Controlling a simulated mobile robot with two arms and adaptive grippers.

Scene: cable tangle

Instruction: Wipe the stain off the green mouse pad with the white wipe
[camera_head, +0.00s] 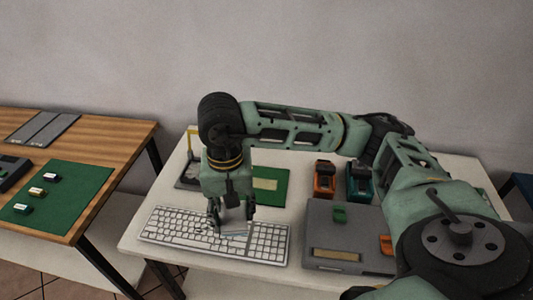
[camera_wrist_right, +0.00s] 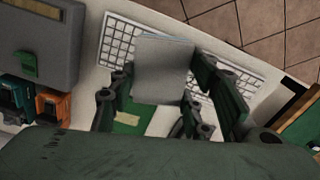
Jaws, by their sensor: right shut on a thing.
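The green mouse pad (camera_head: 281,195) lies on the white table behind the keyboard, partly hidden by my right arm. A pale yellowish rectangular patch (camera_head: 264,184) shows on it. The pad also shows in the right wrist view (camera_wrist_right: 134,129), partly covered by my fingers, with the pale patch (camera_wrist_right: 127,118) between them. My right gripper (camera_head: 232,217) points down over the keyboard, in front of the pad. It is shut on the white wipe (camera_wrist_right: 163,68), a pale grey, flat square. The wipe also shows in the head view (camera_head: 235,229). My left gripper is out of view.
The white keyboard (camera_head: 170,226) lies below the wipe. A grey case (camera_head: 325,222) and orange (camera_head: 324,180) and teal (camera_head: 358,183) devices stand to the right. A yellow-framed item (camera_head: 190,145) is behind left. A wooden table (camera_head: 110,150) stands left.

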